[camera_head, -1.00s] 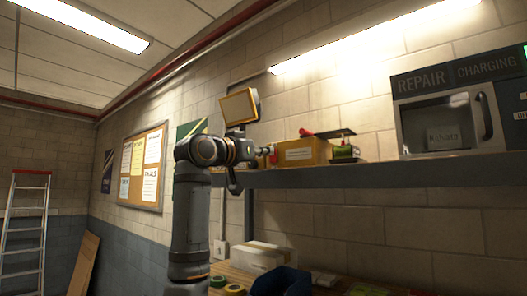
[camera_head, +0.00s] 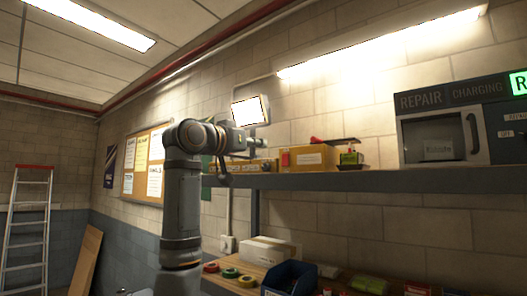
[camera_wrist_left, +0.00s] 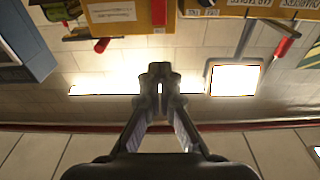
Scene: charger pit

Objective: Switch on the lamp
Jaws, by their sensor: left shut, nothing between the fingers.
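The lamp (camera_head: 250,111) is a square floodlight above the wall shelf, and its face glows bright white. It also shows glowing in the left wrist view (camera_wrist_left: 234,80), where the picture is upside down. My left gripper (camera_head: 258,143) is raised just below the lamp, partly hidden by its own wrist. In the left wrist view its fingertips (camera_wrist_left: 160,77) are shut together with nothing between them. They are apart from the lamp's face in that picture. The lamp's switch cannot be made out. My right gripper is not in view.
A shelf (camera_head: 350,180) runs along the wall with a yellow box (camera_head: 306,158) and a repair charging station (camera_head: 443,138). Below it, a bench holds a white box (camera_head: 268,251), a blue bin (camera_head: 290,279) and tape rolls (camera_head: 229,273). A ladder (camera_head: 29,230) stands far left.

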